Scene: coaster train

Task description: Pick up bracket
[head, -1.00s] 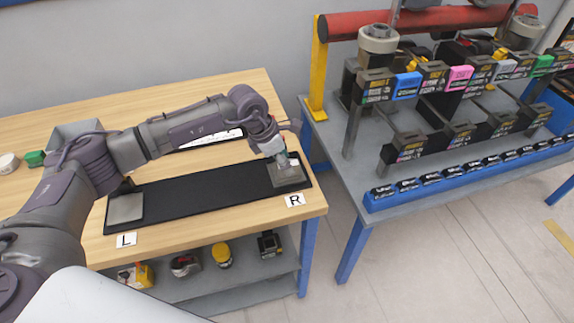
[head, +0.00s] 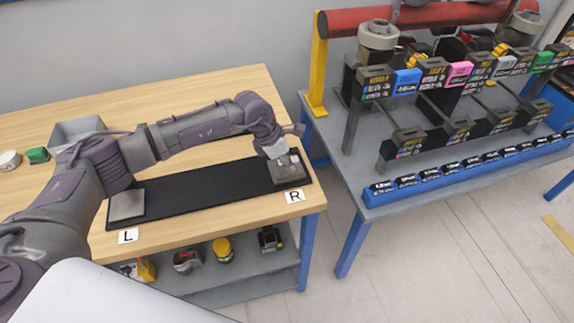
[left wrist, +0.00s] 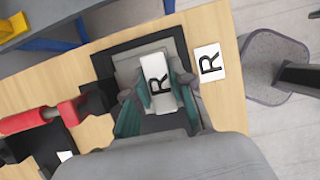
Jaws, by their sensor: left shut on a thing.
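In the head view my left gripper (head: 283,162) points down over that plate (head: 290,178), and the bracket is mostly hidden there. I cannot tell whether the bracket touches the plate. My right gripper is not in view.
A second grey plate (head: 127,205) lies at the mat's L end. A grey bin (head: 75,132) and a green item (head: 37,155) stand at the left. A rack table (head: 385,200) stands to the right across a gap. A red-ended tool (left wrist: 40,118) shows in the left wrist view.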

